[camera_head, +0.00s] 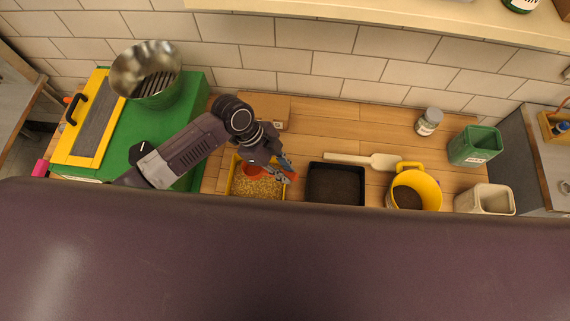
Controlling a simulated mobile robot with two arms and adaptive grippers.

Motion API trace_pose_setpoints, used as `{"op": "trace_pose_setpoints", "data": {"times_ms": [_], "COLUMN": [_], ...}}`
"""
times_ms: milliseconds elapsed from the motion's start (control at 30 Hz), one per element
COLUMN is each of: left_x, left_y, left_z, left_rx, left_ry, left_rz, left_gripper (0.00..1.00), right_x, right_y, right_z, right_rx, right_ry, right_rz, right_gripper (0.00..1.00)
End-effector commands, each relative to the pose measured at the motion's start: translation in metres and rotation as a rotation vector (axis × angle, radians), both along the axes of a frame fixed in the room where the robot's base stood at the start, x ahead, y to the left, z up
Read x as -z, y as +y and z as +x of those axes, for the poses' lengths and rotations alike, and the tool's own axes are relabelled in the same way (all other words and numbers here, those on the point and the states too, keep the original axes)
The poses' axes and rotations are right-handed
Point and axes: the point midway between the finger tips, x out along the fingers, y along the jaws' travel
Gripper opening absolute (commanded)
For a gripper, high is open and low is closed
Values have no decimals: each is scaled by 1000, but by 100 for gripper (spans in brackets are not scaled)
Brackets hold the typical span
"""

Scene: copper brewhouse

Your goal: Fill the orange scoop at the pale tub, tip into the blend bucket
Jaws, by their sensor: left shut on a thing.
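My left gripper (282,167) is shut on the orange scoop (252,171) at the yellow tub of pale grain (231,178). The scoop's round part shows low over or in the grain, partly hidden by the gripper; I cannot tell how full it is. A bit of orange also shows beside the fingertips. A yellow bucket with a handle (429,188) stands further right, with dark material inside; it looks like the blend bucket. My right gripper is not in view.
A black tray of dark grain (335,166) lies between tub and bucket, with a pale scoop (350,159) behind it. A cream container (486,199), green container (476,147) and small jar (429,121) stand right. A green-yellow machine (125,135) with a metal bowl (146,70) stands left.

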Motion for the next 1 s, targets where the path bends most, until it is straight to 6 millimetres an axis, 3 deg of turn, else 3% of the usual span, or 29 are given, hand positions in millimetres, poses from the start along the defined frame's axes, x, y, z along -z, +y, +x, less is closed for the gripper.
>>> {"op": "trace_pose_setpoints", "data": {"times_ms": [167, 767, 1000], "left_x": [5, 5, 30], "left_y": [19, 47, 45], "left_z": [5, 13, 12], "left_rx": [-11, -5, -2], "left_ry": [39, 115, 113], "left_rz": [-145, -453, -446], "left_gripper": [0, 0, 0], "right_x": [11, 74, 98], "right_y": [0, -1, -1], "right_z": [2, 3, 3], "right_rx": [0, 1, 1], "right_ry": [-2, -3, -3], "right_rz": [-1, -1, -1], "right_gripper": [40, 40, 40]}}
